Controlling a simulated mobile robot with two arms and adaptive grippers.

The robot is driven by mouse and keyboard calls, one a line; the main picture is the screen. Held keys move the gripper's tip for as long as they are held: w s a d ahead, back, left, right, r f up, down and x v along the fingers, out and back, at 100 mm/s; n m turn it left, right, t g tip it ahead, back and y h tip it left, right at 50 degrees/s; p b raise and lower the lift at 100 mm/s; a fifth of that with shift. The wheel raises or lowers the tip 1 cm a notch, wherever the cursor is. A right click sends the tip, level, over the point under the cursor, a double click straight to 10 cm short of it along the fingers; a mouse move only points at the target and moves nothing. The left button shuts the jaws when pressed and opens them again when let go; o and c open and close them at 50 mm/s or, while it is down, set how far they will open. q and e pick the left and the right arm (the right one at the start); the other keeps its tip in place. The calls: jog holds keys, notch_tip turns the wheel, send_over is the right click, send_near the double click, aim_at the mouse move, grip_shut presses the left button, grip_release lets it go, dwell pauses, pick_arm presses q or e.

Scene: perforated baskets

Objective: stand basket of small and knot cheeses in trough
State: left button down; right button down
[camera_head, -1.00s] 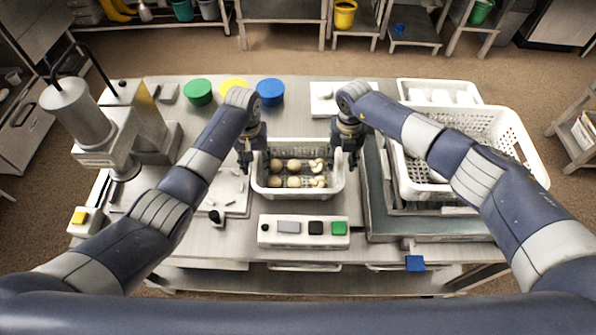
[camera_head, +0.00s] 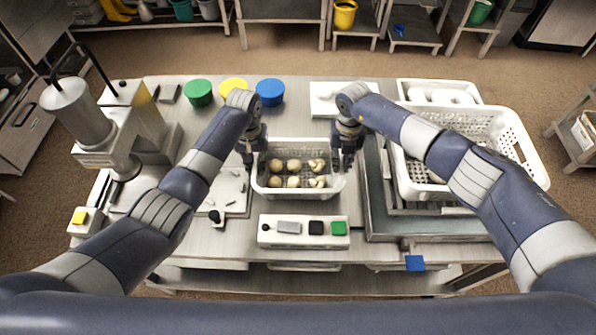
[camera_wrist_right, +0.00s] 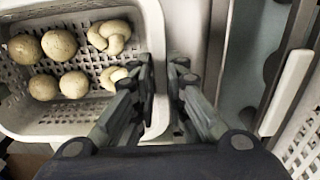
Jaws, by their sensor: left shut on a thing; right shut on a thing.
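A white perforated basket (camera_head: 297,192) holds several small round cheeses (camera_head: 283,173) on its left side and a few knot cheeses (camera_head: 317,174) on its right. My left gripper (camera_head: 250,160) is shut on the basket's left side wall. My right gripper (camera_head: 346,158) is shut on its right side wall. In the right wrist view the right gripper's fingers (camera_wrist_right: 165,85) straddle the basket's wall (camera_wrist_right: 155,60), with the cheeses inside to the left. To the right is a grey metal trough (camera_head: 375,205), with a large white perforated basket (camera_head: 525,150) over it.
A control box with buttons (camera_head: 303,231) lies in front of the basket. Green, yellow and blue lids (camera_head: 270,92) lie behind. A machine (camera_head: 120,130) stands left. A white tray (camera_head: 440,92) is at the back right.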

pick_arm(q)
jog(key=shift+r, duration=0.15)
pick_arm(e)
jog(key=shift+r, duration=0.2)
